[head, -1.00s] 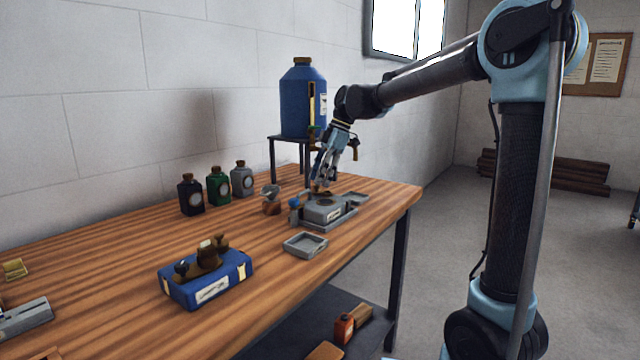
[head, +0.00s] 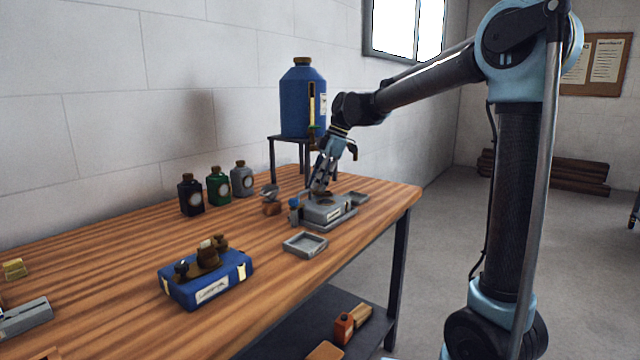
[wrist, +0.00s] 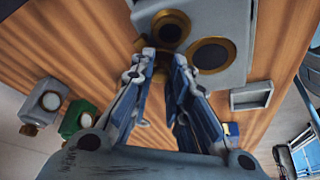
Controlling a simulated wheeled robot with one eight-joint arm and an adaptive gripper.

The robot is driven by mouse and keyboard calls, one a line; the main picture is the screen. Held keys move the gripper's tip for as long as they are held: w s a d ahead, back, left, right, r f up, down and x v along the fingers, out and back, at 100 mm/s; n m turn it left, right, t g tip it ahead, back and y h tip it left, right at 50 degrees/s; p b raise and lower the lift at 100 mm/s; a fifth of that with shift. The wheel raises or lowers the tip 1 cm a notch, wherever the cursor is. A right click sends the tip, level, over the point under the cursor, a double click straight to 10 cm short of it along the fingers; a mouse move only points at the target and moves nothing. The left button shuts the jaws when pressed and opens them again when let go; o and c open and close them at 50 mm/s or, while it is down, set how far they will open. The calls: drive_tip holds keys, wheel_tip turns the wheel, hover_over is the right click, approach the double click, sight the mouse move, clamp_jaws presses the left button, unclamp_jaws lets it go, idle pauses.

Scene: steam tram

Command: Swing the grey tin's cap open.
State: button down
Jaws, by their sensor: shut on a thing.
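The grey tin (head: 324,211) is a low box with a pale label, standing in a grey tray near the bench's right end. In the wrist view its top (wrist: 226,18) carries round brass-rimmed parts. One brass-rimmed disc (wrist: 171,27) sits just beyond my fingertips, and a dark round one (wrist: 211,54) lies to its right. My gripper (head: 320,190) reaches down at the tin's back edge. In the wrist view my gripper (wrist: 164,58) has its fingertips close together on a small brass part, which looks like the cap's edge; the fingers hide most of the contact.
A blue knob (head: 295,203) stands at the tin's left. An empty grey dish (head: 305,245) lies in front, and a blue box (head: 207,282) with brown fittings is farther left. Three bottles (head: 218,187) stand by the wall. A tall blue tank (head: 300,103) on a stand rises behind.

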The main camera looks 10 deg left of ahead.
drive_tip(key=shift+a+m, duration=0.1)
drive_tip(key=shift+m, duration=0.2)
drive_tip(key=m, duration=0.1)
drive_tip(key=m+t, duration=0.1)
drive_tip(key=m, duration=0.1)
drive_tip(key=shift+a+t+y, duration=0.3)
drive_tip(key=shift+a, duration=0.1)
drive_tip(key=shift+w+a+m+t, duration=0.15)
drive_tip(key=shift+m+t, duration=0.1)
drive_tip(key=shift+m, duration=0.45)
drive_tip(key=shift+a+m+t, duration=0.15)
drive_tip(key=shift+m+t, duration=0.05)
drive_tip(key=shift+m, duration=0.5)
drive_tip(key=shift+w+a+m+t, duration=0.15)
drive_tip(key=shift+m+t, duration=0.1)
drive_tip(key=shift+m, duration=0.45)
drive_tip(key=shift+s, duration=0.1)
drive_tip(key=c, duration=1.5)
unclamp_jaws()
drive_tip(key=shift+v, duration=3.95)
